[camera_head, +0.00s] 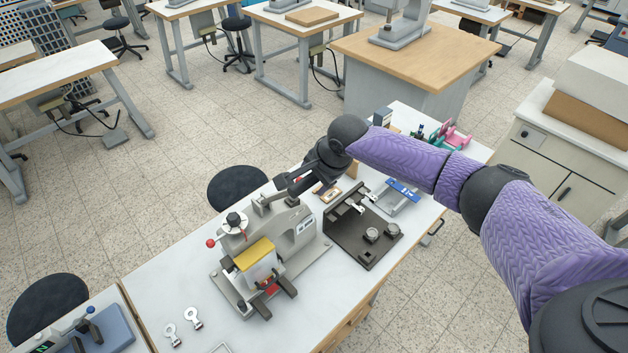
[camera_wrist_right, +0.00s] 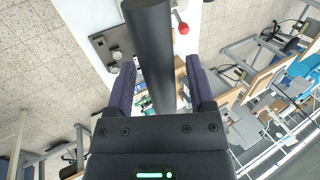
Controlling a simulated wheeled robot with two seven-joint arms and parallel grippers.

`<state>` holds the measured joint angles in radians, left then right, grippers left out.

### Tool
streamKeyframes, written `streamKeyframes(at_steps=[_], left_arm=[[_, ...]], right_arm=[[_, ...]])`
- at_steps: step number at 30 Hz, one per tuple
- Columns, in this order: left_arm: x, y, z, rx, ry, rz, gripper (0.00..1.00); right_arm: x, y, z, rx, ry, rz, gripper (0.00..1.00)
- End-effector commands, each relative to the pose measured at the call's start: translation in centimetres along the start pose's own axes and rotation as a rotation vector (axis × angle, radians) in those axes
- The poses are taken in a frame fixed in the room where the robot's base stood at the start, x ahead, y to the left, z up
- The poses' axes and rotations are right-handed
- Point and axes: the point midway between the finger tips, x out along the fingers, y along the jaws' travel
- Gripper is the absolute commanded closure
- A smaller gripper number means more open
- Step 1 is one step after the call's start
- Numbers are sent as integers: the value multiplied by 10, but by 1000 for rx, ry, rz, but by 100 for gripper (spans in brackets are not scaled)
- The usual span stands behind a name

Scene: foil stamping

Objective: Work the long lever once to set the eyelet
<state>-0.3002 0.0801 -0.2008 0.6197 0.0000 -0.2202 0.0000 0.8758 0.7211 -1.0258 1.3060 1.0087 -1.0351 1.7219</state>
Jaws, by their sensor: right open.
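The grey press (camera_head: 295,228) with a yellow block on its front stands on the white table. Its long lever shows in the right wrist view as a thick dark bar (camera_wrist_right: 150,45) running between my fingers. My right gripper (camera_head: 296,184) is at the back of the press's top in the head view, and its fingertips are partly hidden. In the wrist view the right gripper (camera_wrist_right: 161,85) is open, with one finger on each side of the bar and gaps showing. I cannot make out an eyelet. My left gripper is not in view.
A red ball knob (camera_head: 211,243) sticks out left of the press. Two metal tags (camera_head: 193,318) lie at the table's front left. A dark plate fixture (camera_head: 360,236) stands right of the press, with a blue-and-grey tray (camera_head: 399,200) behind it. A black stool (camera_head: 237,187) is beside the table.

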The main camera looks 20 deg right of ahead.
Motion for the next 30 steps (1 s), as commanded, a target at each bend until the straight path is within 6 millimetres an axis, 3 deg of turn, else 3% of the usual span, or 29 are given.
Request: streamKeyframes(at_steps=[3, 13, 16, 21, 30], left_arm=[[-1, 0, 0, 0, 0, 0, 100], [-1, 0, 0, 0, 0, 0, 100], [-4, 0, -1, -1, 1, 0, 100], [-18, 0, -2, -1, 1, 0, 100], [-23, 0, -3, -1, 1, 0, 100]], right_arm=[[-1, 0, 0, 0, 0, 0, 31], [-1, 0, 0, 0, 0, 0, 100], [0, 4, 0, 1, -1, 2, 100], [7, 28, 1, 2, -3, 3, 100], [23, 60, 1, 2, -2, 4, 100]])
